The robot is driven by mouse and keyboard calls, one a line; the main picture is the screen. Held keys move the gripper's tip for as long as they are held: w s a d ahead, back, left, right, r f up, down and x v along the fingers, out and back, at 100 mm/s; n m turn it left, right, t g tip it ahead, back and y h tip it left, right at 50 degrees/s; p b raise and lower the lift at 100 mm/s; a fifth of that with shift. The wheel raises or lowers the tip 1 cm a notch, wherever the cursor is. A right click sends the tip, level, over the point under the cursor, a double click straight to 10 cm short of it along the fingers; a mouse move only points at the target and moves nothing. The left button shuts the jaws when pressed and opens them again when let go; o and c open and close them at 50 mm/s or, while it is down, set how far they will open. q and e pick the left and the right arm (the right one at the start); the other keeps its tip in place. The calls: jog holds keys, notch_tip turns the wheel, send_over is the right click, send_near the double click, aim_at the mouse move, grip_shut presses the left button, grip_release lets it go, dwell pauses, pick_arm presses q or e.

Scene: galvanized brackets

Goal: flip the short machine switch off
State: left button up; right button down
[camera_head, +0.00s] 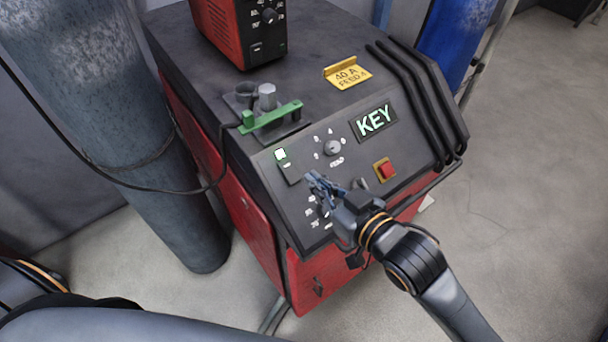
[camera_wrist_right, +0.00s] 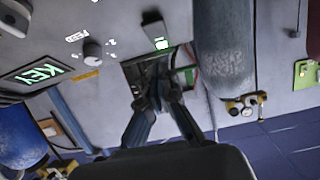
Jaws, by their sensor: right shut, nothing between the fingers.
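The machine (camera_head: 262,235) is a red and black cabinet with a sloped dark control panel. A small black switch plate (camera_head: 287,166) with a lit pale-green square sits at the panel's left; it also shows in the right wrist view (camera_wrist_right: 154,32). A red rocker switch (camera_head: 387,170) in an orange frame sits at the panel's right. I cannot tell which is the short switch. My right gripper (camera_head: 314,180) is shut and empty, just right of and below the black switch plate. Its fingers show in the right wrist view (camera_wrist_right: 167,88). My left gripper is out of view.
A round knob (camera_head: 333,147) and a KEY display (camera_head: 375,122) are on the panel. A green-handled part (camera_head: 271,117) and a red box (camera_head: 240,30) stand on top. A grey cylinder (camera_head: 150,150) stands left, with a black cable beside it. Floor is clear at right.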

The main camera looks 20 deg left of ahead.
aim_at(293, 172)
jog(key=w+a+f, duration=0.1)
jog(key=w+a+f+p, duration=0.1)
jog(key=shift+a+f, duration=0.3)
jog(key=shift+a, duration=0.1)
jog(key=shift+w+a+f, duration=0.15)
jog(key=shift+f, duration=0.25)
jog(key=shift+w+a+f, duration=0.1)
jog(key=shift+w+f, duration=0.05)
jog(key=shift+f, duration=0.2)
